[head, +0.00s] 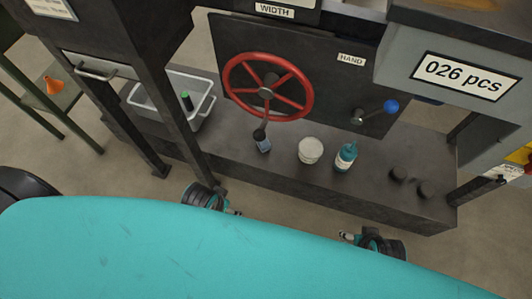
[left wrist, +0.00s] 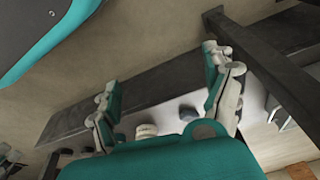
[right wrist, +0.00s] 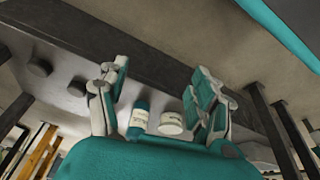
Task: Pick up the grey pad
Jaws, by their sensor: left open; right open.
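I cannot pick out a grey pad for certain in any view. Two dark round pucks (head: 397,174) sit at the right end of the dark bench; they also show in the right wrist view (right wrist: 40,67). My left gripper (head: 238,212) is in front of the bench's front edge, left of centre; its fingers are spread with nothing between them in the left wrist view (left wrist: 165,88). My right gripper (head: 346,236) is in front of the bench, right of centre; its spread fingers in the right wrist view (right wrist: 160,84) are empty.
A red handwheel (head: 303,105) and a blue-knobbed lever (head: 391,106) are behind. A grey tub (head: 143,100) is at left. Dark posts (head: 186,139) flank the bench.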

